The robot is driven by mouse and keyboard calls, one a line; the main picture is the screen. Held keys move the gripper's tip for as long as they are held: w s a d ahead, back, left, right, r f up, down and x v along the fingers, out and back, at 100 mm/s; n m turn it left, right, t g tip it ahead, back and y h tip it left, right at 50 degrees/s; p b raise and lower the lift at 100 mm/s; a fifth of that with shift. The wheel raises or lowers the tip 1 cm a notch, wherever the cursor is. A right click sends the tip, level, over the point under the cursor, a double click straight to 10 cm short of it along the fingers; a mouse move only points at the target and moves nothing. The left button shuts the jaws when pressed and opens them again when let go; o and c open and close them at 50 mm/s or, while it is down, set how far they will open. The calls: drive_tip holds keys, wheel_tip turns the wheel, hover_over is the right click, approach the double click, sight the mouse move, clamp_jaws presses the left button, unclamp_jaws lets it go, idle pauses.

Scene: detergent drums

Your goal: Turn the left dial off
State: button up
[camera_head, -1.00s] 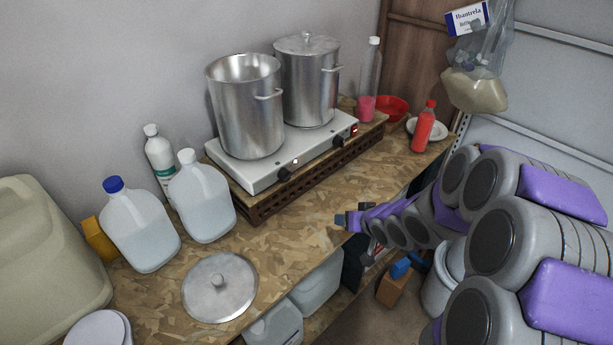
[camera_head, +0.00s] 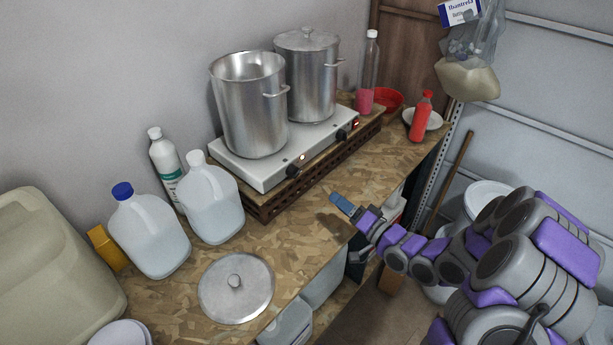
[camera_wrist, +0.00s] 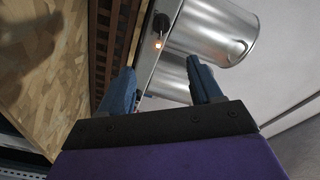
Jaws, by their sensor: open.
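The white two-burner hot plate (camera_head: 270,172) has two black dials on its front face. The left dial (camera_head: 293,171) has a small lit light beside it, and the right dial (camera_head: 341,135) is nearer the red switch. My gripper (camera_head: 338,200) is over the table's front edge, in front of the hot plate and apart from both dials. In the wrist view, my gripper (camera_wrist: 160,65) is open with nothing between its blue fingers. What appears to be the left dial (camera_wrist: 161,22) is beyond the fingertips, with the lit light near it. The dial's exact setting is too small to tell.
Two steel pots (camera_head: 248,115) stand on the hot plate, which rests on a brown slatted rack (camera_head: 275,197). Clear jugs (camera_head: 150,235) and a steel lid (camera_head: 236,288) are at left. A red bottle (camera_head: 421,117) is at right. The tabletop before the rack is clear.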

approach(296, 177)
drive_tip(key=a, duration=0.1)
drive_tip(key=b+x, duration=0.1)
drive_tip(key=x, duration=0.8)
drive_tip(key=shift+w+f, duration=0.1)
drive_tip(key=shift+w, duration=0.15)
drive_tip(key=shift+w+d+r, duration=0.1)
drive_tip(key=shift+d, duration=0.4)
drive_tip(key=shift+w+d+r, duration=0.1)
drive_tip(key=shift+w+d, duration=0.05)
drive_tip(key=shift+d, duration=0.35)
drive_tip(key=shift+a+f, duration=0.1)
drive_tip(key=shift+a, duration=0.8)
drive_tip(key=c, duration=0.5)
drive_tip(key=shift+c, duration=1.1)
drive_tip(key=shift+d, duration=0.35)
drive_tip(key=c, duration=0.3)
